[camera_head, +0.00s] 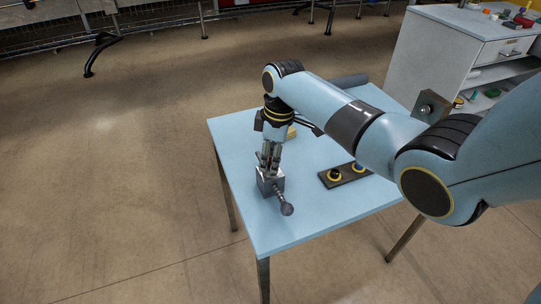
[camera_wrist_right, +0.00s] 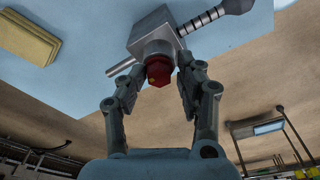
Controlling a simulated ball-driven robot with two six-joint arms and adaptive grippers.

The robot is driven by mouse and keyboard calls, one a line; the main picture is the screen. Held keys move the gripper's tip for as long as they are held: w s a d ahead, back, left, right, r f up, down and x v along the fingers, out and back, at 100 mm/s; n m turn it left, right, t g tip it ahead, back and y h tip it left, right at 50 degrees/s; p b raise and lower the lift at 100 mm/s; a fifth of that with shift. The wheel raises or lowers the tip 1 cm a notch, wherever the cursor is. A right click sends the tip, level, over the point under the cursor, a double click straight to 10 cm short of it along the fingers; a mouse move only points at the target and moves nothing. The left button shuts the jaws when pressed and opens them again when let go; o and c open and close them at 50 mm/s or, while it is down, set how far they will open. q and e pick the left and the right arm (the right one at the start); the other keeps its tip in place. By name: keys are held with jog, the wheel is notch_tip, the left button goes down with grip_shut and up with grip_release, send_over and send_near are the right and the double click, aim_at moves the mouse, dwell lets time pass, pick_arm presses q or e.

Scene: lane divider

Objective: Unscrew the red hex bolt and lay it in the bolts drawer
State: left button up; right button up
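The red hex bolt (camera_wrist_right: 158,70) shows its head in the right wrist view, at the face of a grey metal block (camera_wrist_right: 152,38) with a handled bar. In the head view this block (camera_head: 272,184) stands at the near left of the blue table, and the bolt is hidden. My right gripper (camera_head: 268,161) points down over the block. In the wrist view its fingertips (camera_wrist_right: 160,73) stand either side of the bolt head, apart, with a small gap visible. A grey cabinet (camera_head: 436,55) at the upper right has a drawer-like front (camera_head: 507,47). My left gripper is not in view.
The blue table (camera_head: 300,222) has clear room at its front. A dark plate with yellow-ringed round parts (camera_head: 345,174) lies right of the block. A yellow block (camera_wrist_right: 27,38) sits on the table. Small items, including a red one (camera_head: 523,20), stand on the cabinet.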

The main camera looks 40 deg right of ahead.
jog(key=m, duration=0.6)
jog(key=shift+a+h, duration=0.1)
jog(key=shift+h, duration=0.2)
jog(key=m, duration=0.6)
jog(key=shift+r+h, duration=0.1)
jog(key=shift+h, duration=0.3)
jog(key=shift+c, duration=0.3)
jog(key=c, duration=0.6)
jog(key=n, duration=0.6)
jog(key=shift+y, duration=0.4)
jog(key=n, duration=0.6)
jog(key=shift+y, duration=0.3)
